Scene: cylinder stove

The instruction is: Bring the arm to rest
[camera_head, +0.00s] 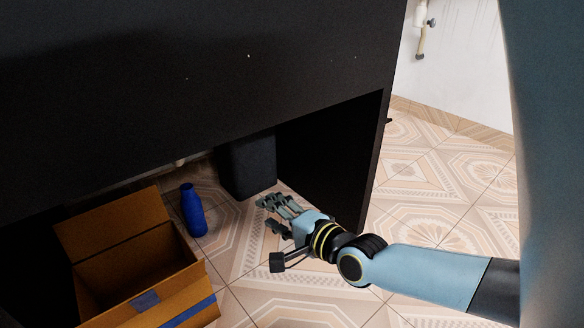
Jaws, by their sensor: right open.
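My right arm comes in from the lower right, with a light blue forearm and black and yellow rings at the wrist. Its gripper (272,214) is open and empty. In the picture it lies over the tiled floor, in front of the opening under a large black counter (200,70). Its fingers point left, toward a blue bottle (193,210), and are apart from it. My left gripper is not in view.
An open cardboard box (140,255) with blue tape stands at the lower left. The blue bottle stands upright beside it. A dark bin-like object (248,166) is under the counter. Patterned floor (440,180) lies clear to the right, before a white wall.

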